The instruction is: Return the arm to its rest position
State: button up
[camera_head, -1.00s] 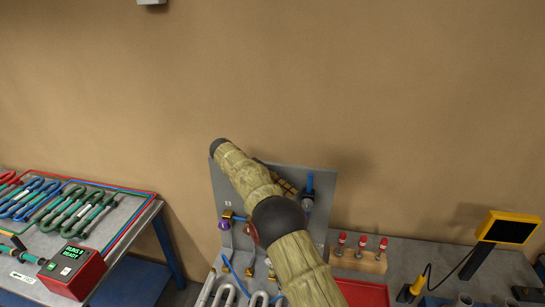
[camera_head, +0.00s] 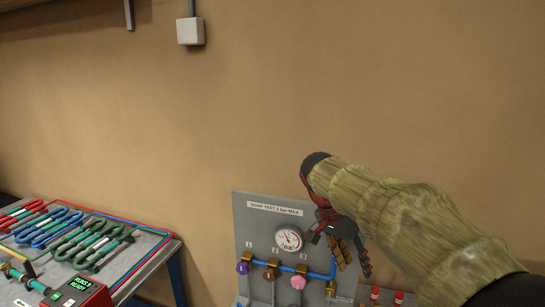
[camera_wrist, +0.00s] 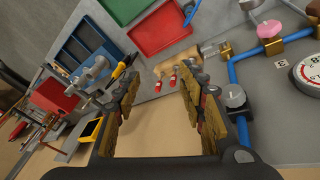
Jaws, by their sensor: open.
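My gripper (camera_head: 346,252) hangs at the right of the test panel (camera_head: 258,228) in the head view, in front of the panel's right edge. My arm (camera_head: 400,220), in a straw-coloured sleeve, reaches in from the lower right and is bent at the wrist. In the wrist view the two jaws of my gripper (camera_wrist: 160,90) stand apart with nothing between them. The panel carries a round gauge (camera_head: 288,238), a blue pipe and coloured valve knobs, including a pink one (camera_head: 298,282).
At left, a table holds red, blue and green coils (camera_head: 92,243) and a red ready box (camera_head: 82,295). The wrist view shows a red tray (camera_wrist: 160,25), a blue organiser (camera_wrist: 72,52) and red-topped pegs (camera_wrist: 173,82).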

jog(key=s+f+n+t+y+b, duration=0.1)
jog(key=s+f+n+t+b, duration=0.1)
jog(key=s+f, duration=0.3)
jog(key=s+f+n+t+y+b, duration=0.1)
jog(key=s+f+n+b, duration=0.3)
jog(key=s, duration=0.8)
jog(key=s+a+f+n+t+y+b, duration=0.1)
jog(key=s+f+n+t+y+b, duration=0.1)
jog(key=s+f+n+b, duration=0.2)
jog(key=s+f, duration=0.3)
jog(key=s, duration=0.1)
jog(key=shift+s+t+y, duration=0.3)
jog(key=shift+s, duration=0.05)
jog(key=shift+c, duration=0.4)
